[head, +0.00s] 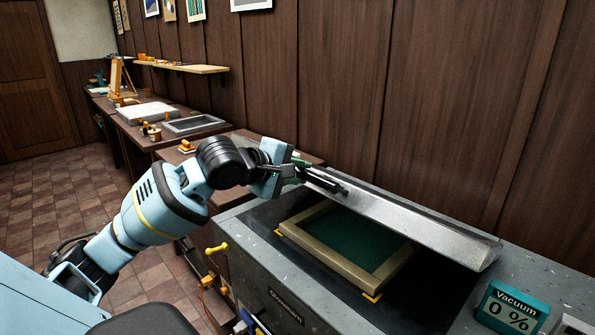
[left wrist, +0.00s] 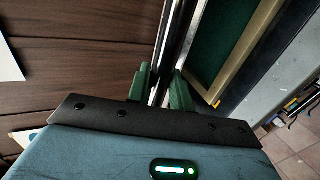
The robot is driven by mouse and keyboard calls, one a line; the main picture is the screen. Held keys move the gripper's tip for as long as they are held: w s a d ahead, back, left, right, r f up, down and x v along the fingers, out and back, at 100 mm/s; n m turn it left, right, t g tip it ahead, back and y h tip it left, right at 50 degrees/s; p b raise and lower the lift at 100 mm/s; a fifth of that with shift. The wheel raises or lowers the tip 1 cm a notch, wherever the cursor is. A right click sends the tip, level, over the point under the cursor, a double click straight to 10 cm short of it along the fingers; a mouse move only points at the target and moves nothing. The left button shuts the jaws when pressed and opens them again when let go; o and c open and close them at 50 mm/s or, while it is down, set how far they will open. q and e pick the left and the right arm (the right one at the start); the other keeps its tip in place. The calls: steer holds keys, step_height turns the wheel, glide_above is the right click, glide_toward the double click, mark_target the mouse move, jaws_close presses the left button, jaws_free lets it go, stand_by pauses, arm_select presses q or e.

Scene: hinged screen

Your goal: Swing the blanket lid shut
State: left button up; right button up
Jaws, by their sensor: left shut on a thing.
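The blanket lid (head: 410,217) is a long silver-framed panel above the exposure unit (head: 262,258). It is seen nearly edge-on in the head view and stands partly open, tilted over the bed. My left gripper (head: 300,173) is shut on the lid's edge at its left end. In the left wrist view, the green fingers of my left gripper (left wrist: 161,88) sit on either side of the lid's metal edge (left wrist: 174,45). Below the lid, a wooden screen frame (head: 300,233) with green mesh lies on the dark bed. My right gripper is not in view.
A teal vacuum display (head: 508,308) reading 0 % stands at the front right. A dark wood-panelled wall (head: 400,90) is close behind the unit. Benches with trays (head: 193,124) run along the wall at left. Tiled floor (head: 50,205) is open at left.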

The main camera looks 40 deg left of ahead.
arm_select(q)
steer(key=shift+r, duration=0.2)
steer(key=s+f, duration=0.3)
steer(key=f, duration=0.5)
steer(key=shift+s, duration=0.2)
steer(key=o, duration=0.5)
steer(key=shift+s+a+f, duration=0.1)
steer(key=shift+f, duration=0.15)
steer(key=shift+c, duration=0.2)
steer(key=o, duration=0.5)
steer(key=shift+r, duration=0.1)
steer(key=shift+o, duration=0.2)
